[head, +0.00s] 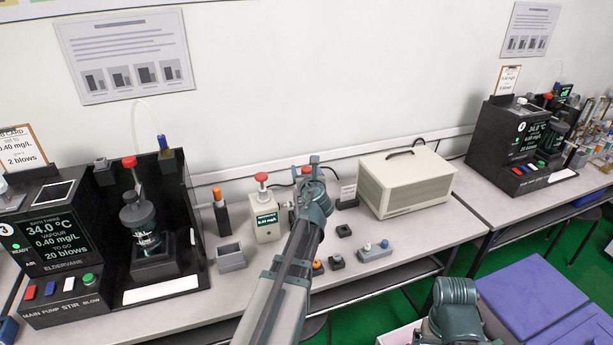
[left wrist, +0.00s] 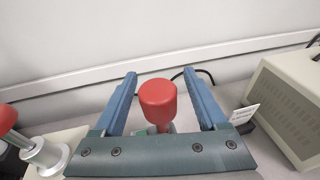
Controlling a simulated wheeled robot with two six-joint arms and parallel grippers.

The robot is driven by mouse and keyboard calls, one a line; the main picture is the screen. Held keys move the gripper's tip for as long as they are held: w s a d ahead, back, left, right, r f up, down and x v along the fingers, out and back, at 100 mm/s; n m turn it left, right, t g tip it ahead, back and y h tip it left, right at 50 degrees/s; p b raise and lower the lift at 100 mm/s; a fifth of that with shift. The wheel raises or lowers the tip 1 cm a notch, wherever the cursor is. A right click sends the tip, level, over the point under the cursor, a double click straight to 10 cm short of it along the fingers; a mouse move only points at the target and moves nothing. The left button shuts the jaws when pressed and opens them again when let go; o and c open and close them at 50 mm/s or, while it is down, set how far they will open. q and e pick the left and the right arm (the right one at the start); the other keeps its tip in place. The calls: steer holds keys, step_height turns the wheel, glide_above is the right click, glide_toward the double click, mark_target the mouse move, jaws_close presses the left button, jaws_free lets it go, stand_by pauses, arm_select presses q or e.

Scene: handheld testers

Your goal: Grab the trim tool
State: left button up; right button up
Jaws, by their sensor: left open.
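A red-capped tool (left wrist: 158,103) stands upright between the two blue fingers of my left gripper (left wrist: 159,76) in the left wrist view. I take it for the trim tool. The fingers are apart, with a gap on each side of the red cap. Its lower part is mostly hidden by the gripper body. In the head view my left gripper (head: 314,164) reaches over the bench and hides most of the tool; a bit of red shows beside it (head: 306,170). A teal arm part of mine is at the bottom right, without visible fingers.
A cream tester (head: 267,222) with a red knob stands just left of the gripper. A cream case (head: 407,181) stands to the right. An orange-topped tool (head: 221,212) in a dark holder and a grey open box (head: 230,257) are further left. Small dark blocks lie in front.

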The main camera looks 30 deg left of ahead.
arm_select(q)
steer(key=shift+s+r, duration=0.1)
steer(key=shift+c, duration=0.2)
jaws_close()
